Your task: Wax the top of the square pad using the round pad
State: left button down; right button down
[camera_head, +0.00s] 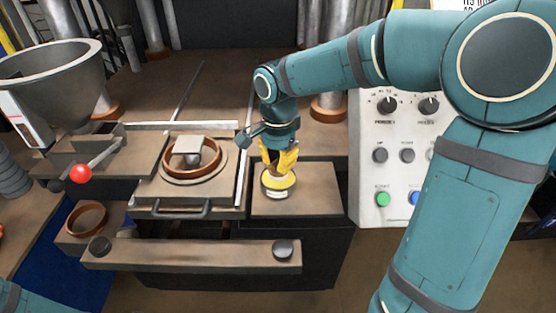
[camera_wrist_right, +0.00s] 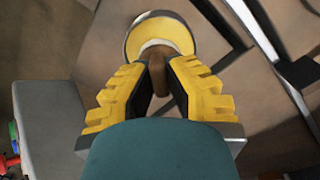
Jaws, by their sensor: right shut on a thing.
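The round pad (camera_head: 278,187) has a yellow and pale disc with a brown handle, and is at the brown ledge right of the ring plate. It also shows in the right wrist view (camera_wrist_right: 160,24). My right gripper (camera_head: 279,165) has yellow fingers and is shut on the handle from above. In the wrist view its fingertips (camera_wrist_right: 160,76) close around the handle. I cannot tell if the pad touches the ledge. The square pad (camera_head: 196,147) looks like a grey-brown block inside a round copper ring, left of my right gripper. My left gripper is out of view.
A metal rail (camera_head: 243,170) stands between the ring plate and the ledge (camera_head: 315,190). A large grey funnel (camera_head: 55,75) and a red-knobbed lever (camera_head: 81,173) are at left. A control panel (camera_head: 385,160) stands at right. A bar with dark knobs (camera_head: 190,255) runs in front.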

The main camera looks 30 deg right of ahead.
aim_at(278, 160)
jog(key=shift+f+b, duration=0.5)
jog(key=shift+f, duration=0.25)
dwell(1.3)
jog(key=shift+r, duration=0.1)
jog(key=shift+r+p, duration=2.8)
jog(key=shift+r, duration=0.7)
notch_tip(278, 160, down, 4)
jog(key=b, duration=0.3)
jog(key=shift+r+b, duration=0.15)
jog(key=shift+b, duration=0.2)
jog(key=shift+a+r, duration=0.1)
